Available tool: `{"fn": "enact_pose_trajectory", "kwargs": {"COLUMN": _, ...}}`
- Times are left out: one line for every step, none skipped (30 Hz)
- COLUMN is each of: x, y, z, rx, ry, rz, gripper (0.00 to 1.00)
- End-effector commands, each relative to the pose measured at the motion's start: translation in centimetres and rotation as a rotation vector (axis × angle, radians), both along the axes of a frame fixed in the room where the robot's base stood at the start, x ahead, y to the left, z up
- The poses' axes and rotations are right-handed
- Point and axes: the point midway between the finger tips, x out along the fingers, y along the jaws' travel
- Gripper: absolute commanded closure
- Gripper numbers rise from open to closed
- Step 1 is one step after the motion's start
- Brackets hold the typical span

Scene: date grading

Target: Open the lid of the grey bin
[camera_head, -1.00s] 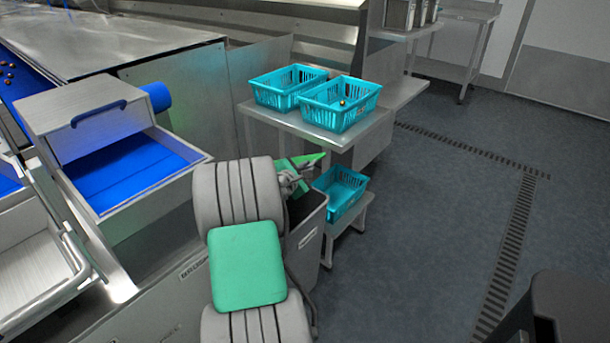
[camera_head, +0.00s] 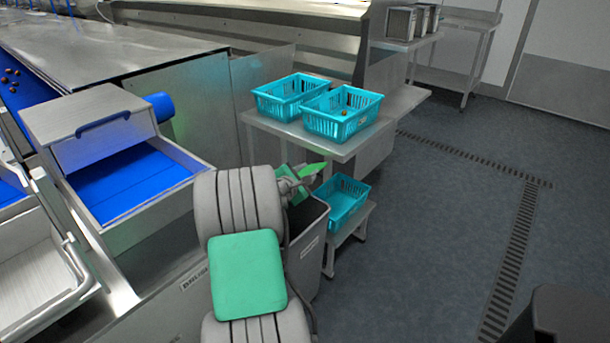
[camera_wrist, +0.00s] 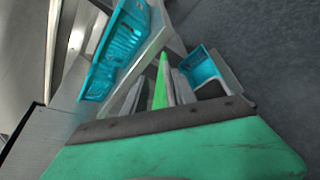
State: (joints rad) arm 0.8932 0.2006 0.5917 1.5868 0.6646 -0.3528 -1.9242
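The grey bin (camera_head: 307,252) stands low beside the machine, partly behind my arm in the head view. My gripper (camera_head: 314,173), with green parts, is over the far side of the bin's top; contact cannot be judged. In the wrist view a thin green finger (camera_wrist: 161,82) points away from the camera. The finger gap is not clear, and I see nothing held.
Two teal baskets (camera_head: 342,125) stand on a steel table (camera_head: 340,154) behind the bin. Another teal basket (camera_head: 345,190) sits on a low stand (camera_head: 355,222) right of it. A drawer with a blue floor (camera_head: 130,180) is at left.

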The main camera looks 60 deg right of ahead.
Motion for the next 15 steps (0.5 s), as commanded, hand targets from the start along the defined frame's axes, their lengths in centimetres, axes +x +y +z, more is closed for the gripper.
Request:
{"fn": "enact_pose_trajectory", "kwargs": {"x": 0.0, "y": 0.0, "z": 0.0, "rx": -0.001, "ry": 0.000, "rz": 0.001, "gripper": 0.67}}
{"fn": "enact_pose_trajectory", "kwargs": {"x": 0.0, "y": 0.1, "z": 0.1, "rx": -0.001, "ry": 0.000, "rz": 0.001, "gripper": 0.67}}
{"fn": "enact_pose_trajectory", "kwargs": {"x": 0.0, "y": 0.4, "z": 0.2, "rx": -0.001, "ry": 0.000, "rz": 0.001, "gripper": 0.67}}
{"fn": "enact_pose_trajectory", "kwargs": {"x": 0.0, "y": 0.7, "z": 0.3, "rx": -0.001, "ry": 0.000, "rz": 0.001, "gripper": 0.67}}
{"fn": "enact_pose_trajectory", "kwargs": {"x": 0.1, "y": 1.1, "z": 0.5, "rx": -0.001, "ry": -0.001, "rz": 0.001, "gripper": 0.67}}
{"fn": "enact_pose_trajectory", "kwargs": {"x": 0.1, "y": 1.8, "z": 0.7, "rx": 0.000, "ry": -0.001, "rz": 0.003, "gripper": 0.67}}
{"fn": "enact_pose_trajectory", "kwargs": {"x": 0.1, "y": 2.4, "z": 1.0, "rx": -0.001, "ry": 0.000, "rz": 0.004, "gripper": 0.67}}
{"fn": "enact_pose_trajectory", "kwargs": {"x": 0.1, "y": 3.0, "z": 1.2, "rx": -0.002, "ry": -0.001, "rz": 0.003, "gripper": 0.67}}
{"fn": "enact_pose_trajectory", "kwargs": {"x": 0.1, "y": 3.9, "z": 1.4, "rx": 0.000, "ry": -0.001, "rz": 0.005, "gripper": 0.67}}
{"fn": "enact_pose_trajectory", "kwargs": {"x": 0.1, "y": 4.4, "z": 1.6, "rx": -0.001, "ry": 0.000, "rz": 0.004, "gripper": 0.67}}
{"fn": "enact_pose_trajectory", "kwargs": {"x": 0.1, "y": 5.1, "z": 1.8, "rx": 0.000, "ry": -0.001, "rz": 0.003, "gripper": 0.67}}
{"fn": "enact_pose_trajectory", "kwargs": {"x": 0.1, "y": 5.8, "z": 1.9, "rx": 0.000, "ry": 0.000, "rz": 0.004, "gripper": 0.67}}
{"fn": "enact_pose_trajectory", "kwargs": {"x": 0.0, "y": 6.2, "z": 2.1, "rx": 0.000, "ry": 0.000, "rz": 0.003, "gripper": 0.67}}
{"fn": "enact_pose_trajectory", "kwargs": {"x": 0.0, "y": 6.6, "z": 2.1, "rx": 0.000, "ry": 0.000, "rz": 0.003, "gripper": 0.67}}
{"fn": "enact_pose_trajectory", "kwargs": {"x": 0.0, "y": 7.0, "z": 2.2, "rx": 0.000, "ry": -0.001, "rz": 0.003, "gripper": 0.67}}
